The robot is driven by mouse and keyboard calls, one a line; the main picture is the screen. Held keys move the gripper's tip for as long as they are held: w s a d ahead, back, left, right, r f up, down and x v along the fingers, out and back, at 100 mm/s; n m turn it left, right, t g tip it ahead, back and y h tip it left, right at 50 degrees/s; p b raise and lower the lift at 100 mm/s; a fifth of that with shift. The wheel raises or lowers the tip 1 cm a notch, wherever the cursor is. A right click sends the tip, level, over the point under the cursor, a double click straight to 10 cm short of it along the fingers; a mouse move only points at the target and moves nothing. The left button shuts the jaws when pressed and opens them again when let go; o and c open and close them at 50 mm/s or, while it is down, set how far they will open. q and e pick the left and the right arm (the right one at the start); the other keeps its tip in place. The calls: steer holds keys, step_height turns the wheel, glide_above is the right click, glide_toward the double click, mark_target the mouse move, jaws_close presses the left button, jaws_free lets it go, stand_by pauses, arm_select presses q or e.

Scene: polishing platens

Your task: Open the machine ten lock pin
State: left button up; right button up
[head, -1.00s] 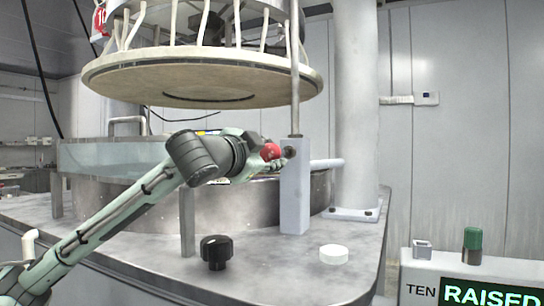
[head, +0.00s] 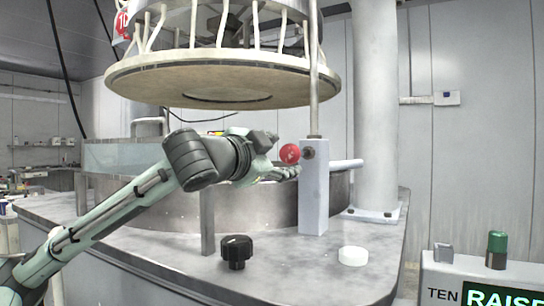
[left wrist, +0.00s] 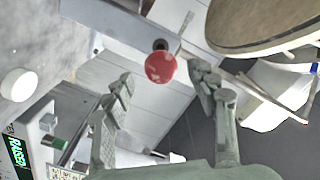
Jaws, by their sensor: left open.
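The TEN machine's lock pin has a round red knob (head: 289,154) on the left side of a grey upright post (head: 313,190). A dark round fitting (head: 308,152) shows where it meets the post. My left gripper (head: 281,157) is open, with its fingers close to the knob from the left. In the left wrist view the red knob (left wrist: 160,67) lies in line with the gap between the open fingers (left wrist: 163,83), near the tips. I cannot tell whether a finger touches it. My right gripper is not in view.
A raised round platen (head: 225,78) hangs above my arm. A metal rod (head: 313,80) rises from the post. A black knob (head: 237,252) and a white disc (head: 353,256) are on the grey deck (head: 290,265). A box with a sign (head: 490,296) stands at lower right.

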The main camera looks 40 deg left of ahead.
arm_select(q)
steer(key=v, duration=0.2)
steer(key=shift+s+d, duration=0.15)
steer(key=shift+s, duration=0.55)
